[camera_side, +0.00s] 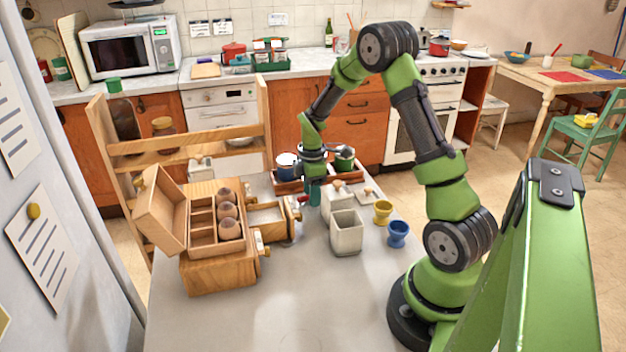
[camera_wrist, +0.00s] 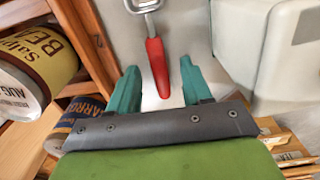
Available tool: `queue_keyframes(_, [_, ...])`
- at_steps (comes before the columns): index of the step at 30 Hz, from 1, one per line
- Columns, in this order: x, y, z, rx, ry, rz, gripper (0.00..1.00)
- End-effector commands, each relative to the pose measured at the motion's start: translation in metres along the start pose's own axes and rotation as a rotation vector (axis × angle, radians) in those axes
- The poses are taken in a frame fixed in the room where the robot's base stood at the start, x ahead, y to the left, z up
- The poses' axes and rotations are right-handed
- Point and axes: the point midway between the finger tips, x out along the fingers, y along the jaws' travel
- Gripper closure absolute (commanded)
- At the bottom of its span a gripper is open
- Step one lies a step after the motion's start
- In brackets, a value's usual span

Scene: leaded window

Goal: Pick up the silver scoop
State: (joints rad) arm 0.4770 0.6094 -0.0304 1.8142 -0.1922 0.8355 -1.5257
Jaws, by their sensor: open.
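My gripper (camera_side: 314,192) points down over the counter, between the wooden spice box and a white canister. In the wrist view its two teal fingers (camera_wrist: 158,88) are apart. A tool with a red handle (camera_wrist: 157,65) and a silver metal end (camera_wrist: 143,5) lies ahead of them. The handle's lower end appears between the fingertips; contact cannot be told. The metal end runs out of the top of the view, so I cannot tell whether this is the scoop. A small red spot (camera_side: 301,200) shows beside the gripper in the side view. No other scoop is clear.
A wooden box (camera_side: 232,275) with an open lid and pulled-out drawer stands left. An open white canister (camera_side: 346,232), yellow cup (camera_side: 383,212) and blue cup (camera_side: 398,234) stand right. A labelled can (camera_wrist: 25,85) is close left in the wrist view. The front counter is clear.

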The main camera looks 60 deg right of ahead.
Motion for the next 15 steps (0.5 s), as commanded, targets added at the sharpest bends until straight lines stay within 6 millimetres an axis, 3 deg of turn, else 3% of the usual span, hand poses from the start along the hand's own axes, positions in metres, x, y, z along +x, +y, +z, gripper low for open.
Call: queue_keyframes(15, [0.0033,-0.0003,0.0002,0.000,0.000,-0.001,0.51])
